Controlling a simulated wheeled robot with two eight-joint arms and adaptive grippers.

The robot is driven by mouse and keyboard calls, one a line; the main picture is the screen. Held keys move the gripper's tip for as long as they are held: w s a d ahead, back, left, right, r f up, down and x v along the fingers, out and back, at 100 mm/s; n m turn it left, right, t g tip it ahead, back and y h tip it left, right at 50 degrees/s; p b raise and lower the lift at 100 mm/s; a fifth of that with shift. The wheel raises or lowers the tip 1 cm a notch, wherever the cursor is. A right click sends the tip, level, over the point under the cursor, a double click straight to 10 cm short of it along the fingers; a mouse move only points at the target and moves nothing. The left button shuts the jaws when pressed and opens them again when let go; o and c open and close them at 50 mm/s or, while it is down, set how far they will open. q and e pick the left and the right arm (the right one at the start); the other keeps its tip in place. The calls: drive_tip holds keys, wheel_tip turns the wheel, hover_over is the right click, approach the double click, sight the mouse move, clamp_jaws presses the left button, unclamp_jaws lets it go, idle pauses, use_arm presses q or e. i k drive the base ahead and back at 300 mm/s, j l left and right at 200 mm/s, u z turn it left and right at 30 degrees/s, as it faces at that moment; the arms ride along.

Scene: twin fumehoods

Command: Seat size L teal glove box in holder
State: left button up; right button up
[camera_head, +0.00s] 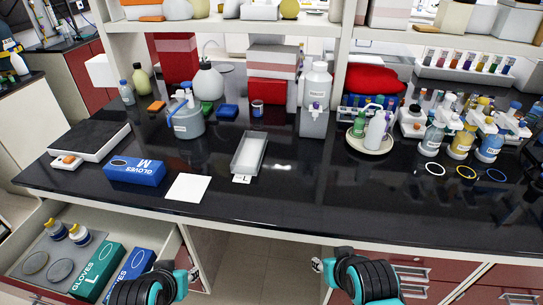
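The teal glove box (99,270), marked GLOVES L, lies in the open drawer at the lower left. Its lower end runs down near the picture's bottom edge. The holder (249,152) is a narrow, open grey tray on the black counter. It looks empty, and a small white label (242,179) marked L sits at its front end. Black and teal parts of my left and right arms show at the bottom edge. The left arm part overlaps the drawer area.
A blue glove box (135,171) marked M lies on the counter, with a white sheet (187,188) beside it. A blue glove box (129,271) lies beside the teal one. Two bottles share the open drawer (158,236).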

sight(247, 164)
drive_tip(key=u, duration=1.6)
drive_tip(key=i+j+z, duration=0.15)
drive_tip(key=z, duration=0.25)
drive_tip(key=i+j+z, duration=0.1)
drive_tip(key=j+z, duration=0.35)
